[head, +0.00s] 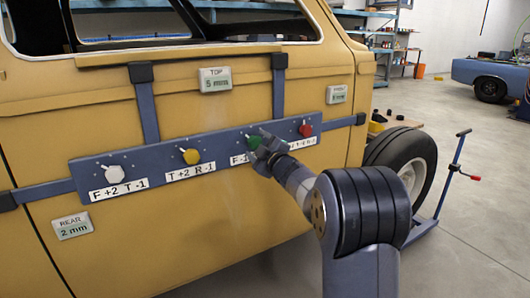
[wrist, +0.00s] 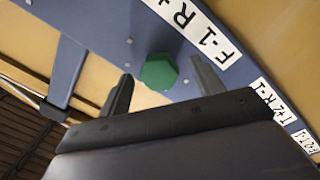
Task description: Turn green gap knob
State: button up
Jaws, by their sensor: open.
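The green knob (head: 254,141) sits on a blue-grey bar (head: 140,172) strapped across a tan car door. My gripper (head: 266,144) is at the knob and partly covers it in the head view. In the wrist view the knob (wrist: 158,72) is a green faceted cap between the two fingers of my open gripper (wrist: 161,68). Gaps show on both sides, and the fingers do not appear to touch it. A label (wrist: 195,28) beside it begins "F-1 R+"; the rest is cut off.
White (head: 114,174), yellow (head: 191,156) and red (head: 305,130) knobs share the bar. Displays read TOP 5 mm (head: 215,80) and REAR 2 mm (head: 73,226); the FRONT display (head: 337,94) is too small to read surely. A wheel (head: 405,163) and stand (head: 452,185) are at right.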

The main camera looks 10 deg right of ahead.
jog(key=v, duration=1)
jog(key=shift+s, duration=0.2)
jog(key=shift+w, duration=0.15)
jog(key=x, duration=1)
jog(key=shift+w+a+r, duration=0.1)
jog(key=shift+w, duration=0.25)
jog(key=shift+s, duration=0.15)
